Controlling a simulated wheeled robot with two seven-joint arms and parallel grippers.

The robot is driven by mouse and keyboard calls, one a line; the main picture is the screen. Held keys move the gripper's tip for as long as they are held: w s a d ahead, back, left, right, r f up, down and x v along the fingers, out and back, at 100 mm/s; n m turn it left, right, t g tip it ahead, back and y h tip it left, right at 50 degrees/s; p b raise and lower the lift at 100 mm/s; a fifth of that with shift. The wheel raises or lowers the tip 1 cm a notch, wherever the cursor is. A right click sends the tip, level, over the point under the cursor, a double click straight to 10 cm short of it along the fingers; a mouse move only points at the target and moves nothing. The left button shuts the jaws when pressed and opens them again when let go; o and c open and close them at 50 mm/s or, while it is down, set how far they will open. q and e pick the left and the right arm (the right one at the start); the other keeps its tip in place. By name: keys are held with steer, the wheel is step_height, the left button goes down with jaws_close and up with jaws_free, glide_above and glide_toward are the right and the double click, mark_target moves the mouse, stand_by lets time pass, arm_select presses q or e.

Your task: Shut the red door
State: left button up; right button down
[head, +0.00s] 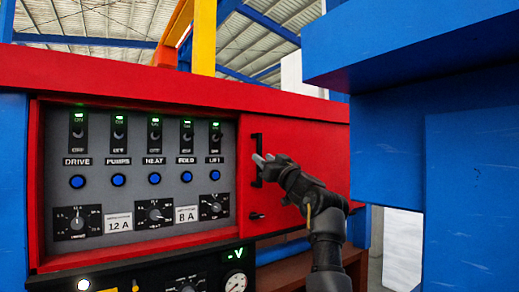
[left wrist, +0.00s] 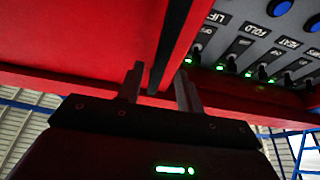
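The red door (head: 311,150) is the flat red panel to the right of the grey control panel, which is uncovered. A black upright handle (head: 257,143) is on the door's left part. My left gripper (head: 264,159) is at this handle, its fingertips level with the handle's middle. In the left wrist view, the two fingers (left wrist: 160,88) stand apart with a dark upright bar (left wrist: 172,50), seemingly the handle, between them. A gap shows beside the bar, so the gripper looks open around it, not clamped. My right gripper is not in view.
The grey control panel (head: 100,210) has switches, blue buttons and dials. A lower black panel (head: 150,280) has a gauge (head: 235,283). A large blue structure (head: 465,190) stands close on the right. A small black latch-like part (head: 257,215) sits below the handle.

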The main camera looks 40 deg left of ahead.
mark_target(260, 155)
arm_select(q)
steer(key=shift+p+x, duration=0.7)
steer(key=shift+x, duration=1.25)
steer(key=shift+c, duration=0.5)
jaws_close()
steer(key=shift+d+f, duration=0.1)
